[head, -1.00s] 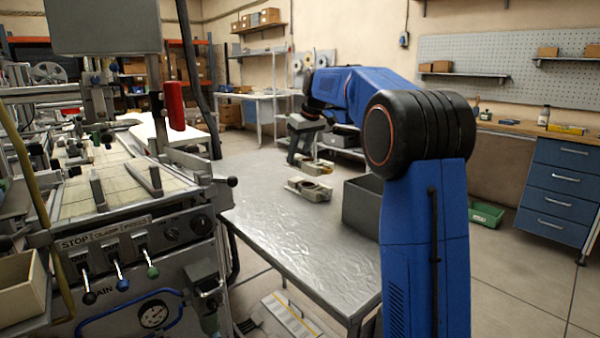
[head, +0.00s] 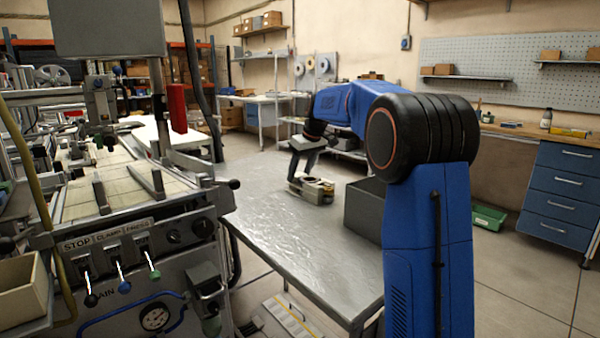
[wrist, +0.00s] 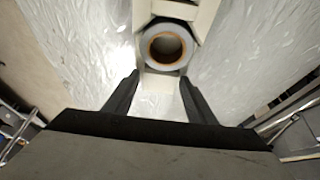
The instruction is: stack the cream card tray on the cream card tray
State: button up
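My gripper (head: 300,177) points down over the far part of the metal table. In the wrist view, my gripper (wrist: 160,77) has its fingertips close against both sides of a narrow cream card tray (wrist: 160,84). That tray carries a grey reel (wrist: 165,47) with a brown core. In the head view, the cream card trays (head: 314,192) appear as one small pile under my gripper, one over the other. The view is too small to tell whether the upper one rests fully on the lower one. My fingers partly hide the left end.
A dark grey open bin (head: 366,208) stands on the table to the right of the trays. The near part of the metal table (head: 290,235) is clear. A machine with levers (head: 130,240) stands along the left side.

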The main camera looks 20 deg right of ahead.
jog(key=shift+o, duration=0.3)
jog(key=shift+r, duration=0.1)
jog(key=v, duration=1.2)
jog(key=shift+s, duration=0.1)
